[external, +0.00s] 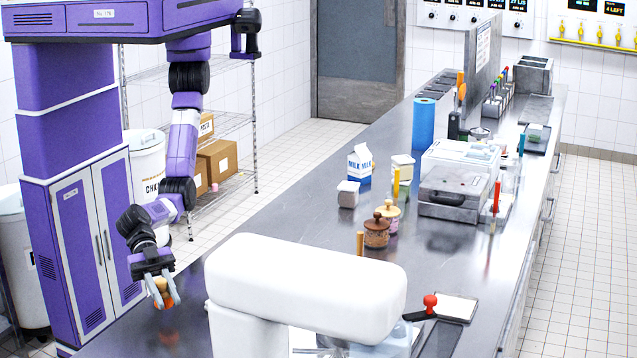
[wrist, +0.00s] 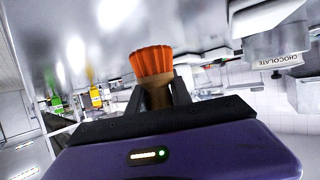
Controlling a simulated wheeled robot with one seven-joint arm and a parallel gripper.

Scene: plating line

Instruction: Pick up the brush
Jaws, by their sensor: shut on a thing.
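The brush has orange bristles (wrist: 152,61) and a tan handle (wrist: 157,98) in the wrist view. My gripper (wrist: 158,92) is shut on the handle, one dark finger on each side, with the bristles sticking out beyond the fingertips. In the external view my gripper (external: 163,292) hangs low at the left edge of the counter, with a small orange and tan part of the brush (external: 166,299) showing between its fingers. I cannot tell whether the brush touches the counter. The rest of the handle is hidden by the gripper.
The steel counter (external: 300,225) has a large white rounded machine (external: 305,280) in front, right of my gripper. Farther back stand small jars (external: 376,232), a milk carton (external: 360,165), a blue roll (external: 423,122) and a grey-white machine (external: 455,180). Bins stand left of the counter.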

